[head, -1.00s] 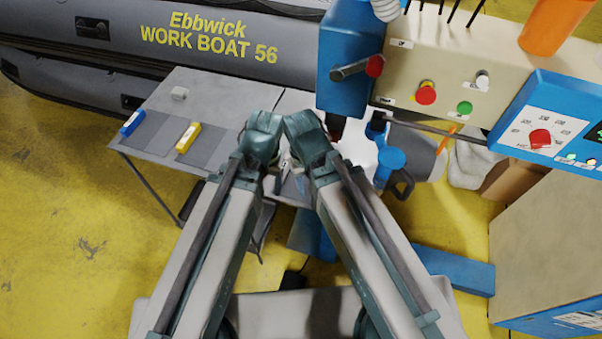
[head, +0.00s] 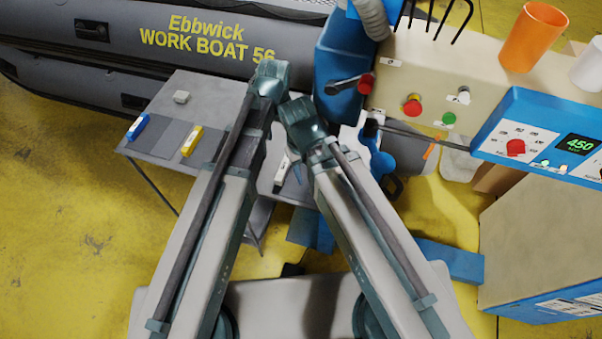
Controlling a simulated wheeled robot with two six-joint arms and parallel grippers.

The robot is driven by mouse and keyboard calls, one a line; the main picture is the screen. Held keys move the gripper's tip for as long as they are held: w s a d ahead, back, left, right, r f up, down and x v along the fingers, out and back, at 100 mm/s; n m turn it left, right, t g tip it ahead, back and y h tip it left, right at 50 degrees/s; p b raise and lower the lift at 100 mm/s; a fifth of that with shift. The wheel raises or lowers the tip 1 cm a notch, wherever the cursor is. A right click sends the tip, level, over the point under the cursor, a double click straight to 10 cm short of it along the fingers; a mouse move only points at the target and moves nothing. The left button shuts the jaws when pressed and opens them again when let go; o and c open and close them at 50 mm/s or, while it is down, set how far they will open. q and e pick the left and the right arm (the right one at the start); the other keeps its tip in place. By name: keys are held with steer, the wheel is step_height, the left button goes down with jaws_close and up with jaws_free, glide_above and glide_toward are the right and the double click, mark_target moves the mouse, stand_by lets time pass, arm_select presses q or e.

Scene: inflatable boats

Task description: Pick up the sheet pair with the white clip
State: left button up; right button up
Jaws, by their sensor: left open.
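A slim white piece with a dark end, which looks like the white clip (head: 282,175), shows between my two arms on the grey table. The sheets under it are mostly hidden by my arms. A sheet pair with a blue clip (head: 138,127) and one with a yellow clip (head: 191,141) lie to the left. My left gripper (head: 268,78) is open over the table's far edge, beyond the white clip; its fingertips are hard to see. My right gripper (head: 303,118) is just beyond and right of the white clip; its jaws are hidden.
A blue and beige machine (head: 440,75) with buttons stands close on the right, with an orange cup (head: 533,38) on top. Yellow floor is clear at left.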

arm_select(q)
steer(key=b, duration=0.8)
glide_above(284, 166)
steer(key=w, duration=0.1)
step_height(284, 166, down, 8)
steer(key=shift+a+f, duration=0.15)
arm_select(e)
glide_above(308, 202)
steer(key=f, duration=0.8)
steer(key=shift+a+f, duration=0.2)
arm_select(q)
steer(key=f+b, duration=0.5)
steer(key=shift+s+f, duration=0.15)
steer(key=shift+s, duration=0.25)
arm_select(e)
step_height(308, 202, down, 5)
steer(key=shift+f, duration=0.1)
arm_select(q)
jaws_close()
